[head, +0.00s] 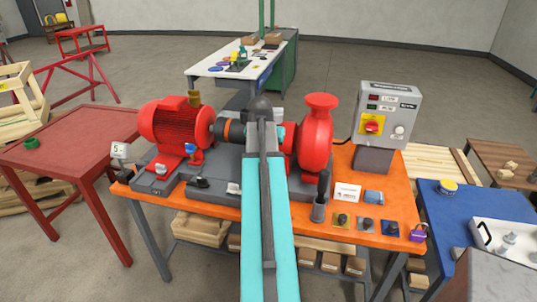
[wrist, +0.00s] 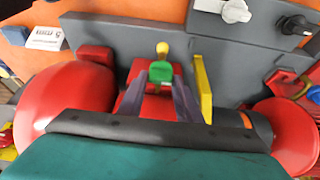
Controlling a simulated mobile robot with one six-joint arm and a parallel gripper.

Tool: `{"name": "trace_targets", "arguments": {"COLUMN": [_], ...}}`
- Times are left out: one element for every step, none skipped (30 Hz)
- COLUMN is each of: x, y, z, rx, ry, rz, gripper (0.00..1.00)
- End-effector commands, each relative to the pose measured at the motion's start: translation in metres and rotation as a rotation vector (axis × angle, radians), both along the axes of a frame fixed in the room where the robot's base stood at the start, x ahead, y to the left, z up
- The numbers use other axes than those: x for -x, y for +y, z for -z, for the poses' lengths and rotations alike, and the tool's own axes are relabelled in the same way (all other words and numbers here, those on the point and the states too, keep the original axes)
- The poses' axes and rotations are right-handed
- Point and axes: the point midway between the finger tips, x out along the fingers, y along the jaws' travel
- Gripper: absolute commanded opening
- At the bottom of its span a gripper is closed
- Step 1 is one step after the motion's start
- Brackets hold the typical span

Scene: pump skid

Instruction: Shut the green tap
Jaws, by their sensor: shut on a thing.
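The green tap (wrist: 161,75) shows in the wrist view as a small green handle with a yellow knob-like end (wrist: 162,48) just above it. It stands over a red block on the grey base of the pump skid. My gripper (wrist: 161,80) is shut on the green tap, with one grey finger on each side of it. In the head view my own arm covers the tap and the fingers.
A red pump (head: 317,140) and red motor (head: 176,124) flank the arm. A yellow bar (wrist: 203,88) stands close to the right finger in the wrist view. A grey control box (head: 388,112) stands at the right of the orange table (head: 290,216).

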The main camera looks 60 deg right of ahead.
Motion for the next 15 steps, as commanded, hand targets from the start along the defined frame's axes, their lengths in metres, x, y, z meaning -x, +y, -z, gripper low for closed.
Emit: {"name": "trace_targets", "arguments": {"x": [0.0000, 0.0000, 0.0000, 0.0000, 0.0000, 0.0000, 0.0000, 0.0000, 0.0000, 0.0000, 0.0000, 0.0000, 0.0000, 0.0000, 0.0000], "y": [0.0004, 0.0004, 0.0004, 0.0004, 0.0004, 0.0004, 0.0004, 0.0004, 0.0003, 0.0003, 0.0003, 0.0003, 0.0003, 0.0002, 0.0002], "z": [0.0001, 0.0001, 0.0001, 0.0001, 0.0001, 0.0002, 0.0002, 0.0002, 0.0001, 0.0001, 0.0001, 0.0001, 0.0001, 0.0001, 0.0001], "rx": [-0.001, -0.001, -0.001, -0.001, -0.001, -0.001, -0.001, -0.001, -0.001, -0.001, -0.001, -0.001, -0.001, -0.001, 0.000], "ry": [0.000, 0.000, -0.001, -0.001, -0.001, -0.001, -0.001, -0.001, -0.001, -0.001, -0.001, -0.001, -0.001, -0.001, -0.001], "rz": [0.002, 0.002, 0.001, 0.001, 0.001, 0.001, 0.001, 0.001, 0.001, 0.001, 0.001, 0.001, 0.001, 0.001, 0.000], "gripper": [0.09, 0.09, 0.09, 0.35, 0.40, 0.46, 0.50, 0.50, 0.50, 0.50, 0.50, 0.50, 0.50, 0.50, 0.50]}}
